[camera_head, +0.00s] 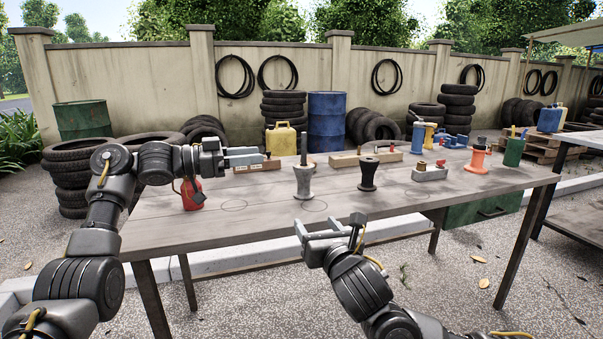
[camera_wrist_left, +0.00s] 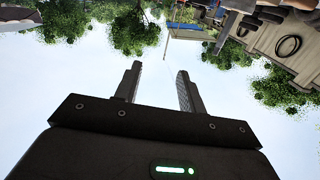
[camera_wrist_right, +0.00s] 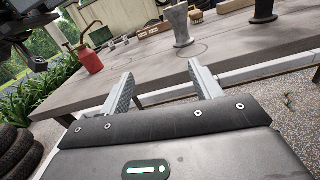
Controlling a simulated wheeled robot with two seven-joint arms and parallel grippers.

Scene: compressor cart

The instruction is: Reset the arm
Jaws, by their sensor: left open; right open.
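My left gripper (camera_head: 262,156) is open and empty, raised over the left part of the workbench (camera_head: 250,226). In the left wrist view its fingers (camera_wrist_left: 158,72) stand apart against sky and trees. My right gripper (camera_head: 317,228) is open and empty at the front edge of the bench. In the right wrist view its fingers (camera_wrist_right: 160,72) are apart with nothing between them. A red oil can (camera_head: 192,194) stands on the bench below my left forearm, partly hidden by it. A grey flared stand (camera_head: 304,182) and a black spool-shaped stand (camera_head: 368,176) stand upright on the bench.
Wooden blocks with fittings (camera_head: 367,158), a grey block with a red knob (camera_head: 430,173), a blue-and-yellow tool (camera_head: 418,138), an orange stand (camera_head: 478,160) and a green cup (camera_head: 514,151) stand farther back or right. The front middle of the bench is clear, with drawn circles.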

